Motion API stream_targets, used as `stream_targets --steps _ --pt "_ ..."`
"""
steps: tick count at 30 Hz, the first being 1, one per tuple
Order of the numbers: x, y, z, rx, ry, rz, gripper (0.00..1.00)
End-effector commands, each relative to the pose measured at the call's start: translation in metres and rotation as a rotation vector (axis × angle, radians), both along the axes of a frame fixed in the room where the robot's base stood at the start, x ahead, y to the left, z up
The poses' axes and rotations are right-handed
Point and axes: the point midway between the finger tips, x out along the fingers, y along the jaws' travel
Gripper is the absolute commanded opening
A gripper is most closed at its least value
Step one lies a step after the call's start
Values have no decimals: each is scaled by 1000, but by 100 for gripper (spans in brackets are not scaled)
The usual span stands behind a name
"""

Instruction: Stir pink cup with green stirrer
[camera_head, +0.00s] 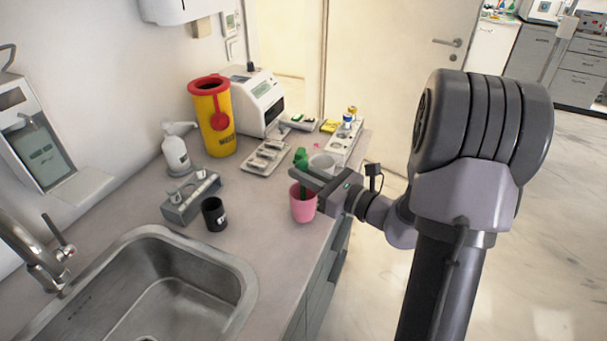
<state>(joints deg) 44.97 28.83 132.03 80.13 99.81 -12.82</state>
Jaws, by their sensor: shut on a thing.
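The pink cup (303,208) stands upright on the counter near its right edge. My gripper (312,184) is over the cup's mouth and shut on the green stirrer (300,160). The stirrer's top sticks up above the jaws, and a green part shows below them at the cup's mouth. Its lower end is hidden by the cup, so I cannot tell how deep it reaches.
A black cup (214,215) and a grey rack (191,199) stand left of the pink cup. A clear cup (321,163) is close behind my gripper. The sink (150,290) is at the front left. A yellow bin (214,120) stands at the back.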

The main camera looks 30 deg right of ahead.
Motion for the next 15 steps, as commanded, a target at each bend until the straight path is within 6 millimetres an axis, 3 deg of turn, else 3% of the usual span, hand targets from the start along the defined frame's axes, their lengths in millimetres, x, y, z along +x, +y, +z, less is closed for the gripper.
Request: stream_targets --steps 10,15 --pt "-2 2 1 0 0 0 0" --pt "-2 2 18 -1 0 0 0"
